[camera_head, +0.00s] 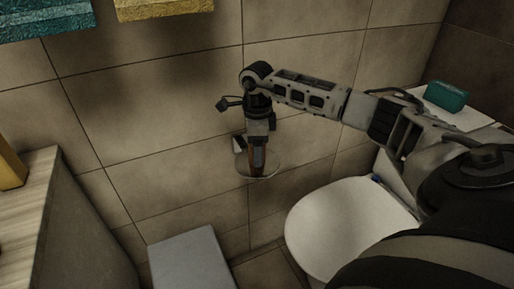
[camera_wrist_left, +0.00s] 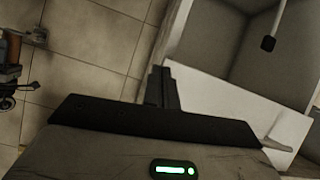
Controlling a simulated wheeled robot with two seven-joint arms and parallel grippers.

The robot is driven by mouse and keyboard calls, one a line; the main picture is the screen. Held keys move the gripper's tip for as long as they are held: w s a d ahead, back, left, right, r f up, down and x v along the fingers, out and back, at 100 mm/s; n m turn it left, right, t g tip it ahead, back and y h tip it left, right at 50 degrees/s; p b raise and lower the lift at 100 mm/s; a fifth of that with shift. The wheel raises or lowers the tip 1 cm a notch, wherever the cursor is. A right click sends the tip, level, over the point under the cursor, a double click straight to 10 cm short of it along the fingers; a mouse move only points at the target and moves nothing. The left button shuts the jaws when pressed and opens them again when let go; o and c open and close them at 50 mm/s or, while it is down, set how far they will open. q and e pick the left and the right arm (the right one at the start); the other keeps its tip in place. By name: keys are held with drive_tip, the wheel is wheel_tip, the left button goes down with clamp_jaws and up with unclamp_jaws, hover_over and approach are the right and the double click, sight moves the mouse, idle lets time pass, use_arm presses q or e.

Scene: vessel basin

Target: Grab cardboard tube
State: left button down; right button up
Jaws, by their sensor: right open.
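My right gripper (camera_head: 257,172) hangs pointing down in front of the tiled wall, with its fingers open. A narrow brown piece, which looks like the cardboard tube (camera_head: 258,157), shows between or just behind the fingers; I cannot tell whether they touch it. A pale, thin-rimmed holder (camera_head: 273,166) surrounds the fingertips at the wall. At the left edge of the left wrist view, part of my right gripper shows beside an orange-brown piece (camera_wrist_left: 9,46). My left gripper (camera_wrist_left: 162,88) shows only as dark parts in its own wrist view; its opening is unclear.
A white toilet lid (camera_head: 345,222) is below right, with a teal box (camera_head: 446,96) on the white ledge behind. A grey box-like top (camera_head: 192,262) stands below the gripper. A wooden counter (camera_head: 25,205) is at left. Teal and yellow towels (camera_head: 160,8) hang at the top.

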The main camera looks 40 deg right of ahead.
drive_tip(key=shift+c, duration=0.2)
drive_tip(key=c, duration=1)
drive_tip(key=shift+r, duration=0.1)
